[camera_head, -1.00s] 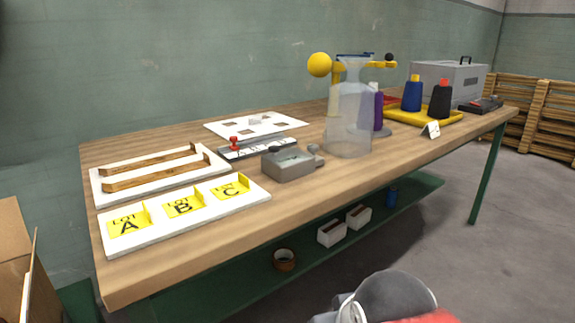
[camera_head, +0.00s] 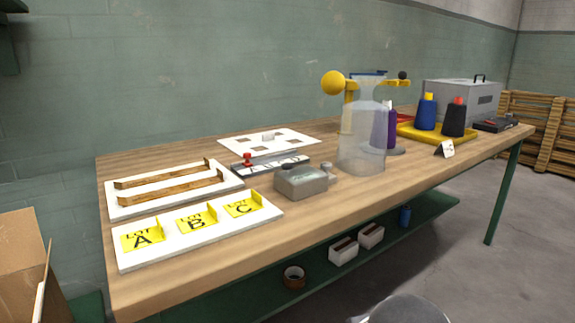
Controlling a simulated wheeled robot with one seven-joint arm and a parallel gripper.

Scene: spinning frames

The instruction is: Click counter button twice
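The reading in the window is too small to tell. My gripper is not in view. Only a rounded grey part, likely of my own arm, shows at the bottom edge, well apart from the box.
Left of the box lie a LOT A/B/C board (camera_head: 200,230) and a slotted rack (camera_head: 172,188). Behind it are a red-knobbed plate (camera_head: 270,164) and a white board (camera_head: 268,141). The clear cover (camera_head: 361,145) stands close on its right. Bench in front is bare.

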